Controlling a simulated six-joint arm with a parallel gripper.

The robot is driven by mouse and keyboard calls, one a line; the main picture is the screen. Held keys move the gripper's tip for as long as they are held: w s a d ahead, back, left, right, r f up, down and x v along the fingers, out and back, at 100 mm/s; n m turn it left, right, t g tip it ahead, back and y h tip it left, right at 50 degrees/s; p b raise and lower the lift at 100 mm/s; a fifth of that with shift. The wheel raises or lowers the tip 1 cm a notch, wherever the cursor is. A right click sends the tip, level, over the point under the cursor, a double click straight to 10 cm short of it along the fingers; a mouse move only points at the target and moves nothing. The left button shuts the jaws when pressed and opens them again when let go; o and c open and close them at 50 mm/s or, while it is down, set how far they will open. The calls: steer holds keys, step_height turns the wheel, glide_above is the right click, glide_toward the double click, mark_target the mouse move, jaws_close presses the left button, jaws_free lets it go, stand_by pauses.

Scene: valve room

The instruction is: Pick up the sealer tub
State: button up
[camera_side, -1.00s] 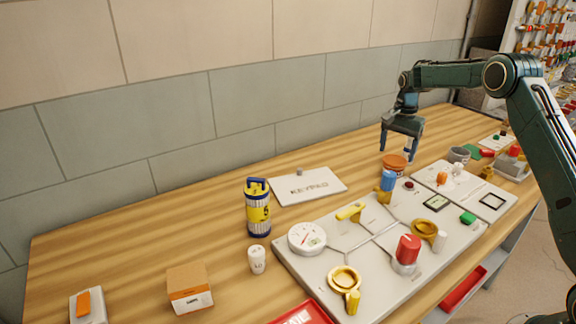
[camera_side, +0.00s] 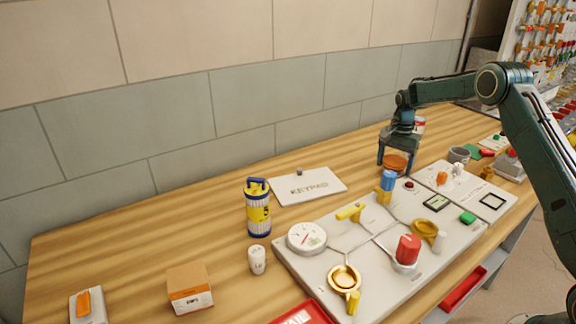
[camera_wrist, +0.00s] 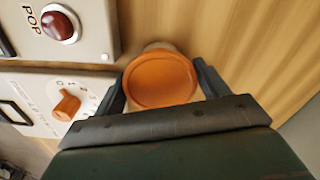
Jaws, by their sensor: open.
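The tub with the round orange lid (camera_side: 397,161), which I take to be the sealer tub, stands on the wooden bench just behind the grey panel. My gripper (camera_side: 396,168) points down over it, with its fingers on either side. In the wrist view the orange lid (camera_wrist: 161,80) lies between the two dark open fingers (camera_wrist: 160,78). A little pale wall of the tub shows beyond the lid. The right finger is close to the lid's edge; I cannot tell whether it touches. The tub's lower part is mostly hidden.
A blue-topped valve (camera_side: 388,181) on the panel stands close in front of the tub. A grey mug (camera_side: 459,155) is to the right, and a red and white can (camera_side: 419,124) is behind my gripper. Bare bench lies left of the tub, towards the keypad plate (camera_side: 307,186).

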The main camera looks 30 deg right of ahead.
mark_target(395, 160)
steer(key=shift+c, duration=0.4)
steer(key=c, duration=0.6)
steer(key=shift+r, duration=0.2)
step_height(395, 160, up, 20)
steer(key=shift+f, duration=0.15)
stand_by(0.4)
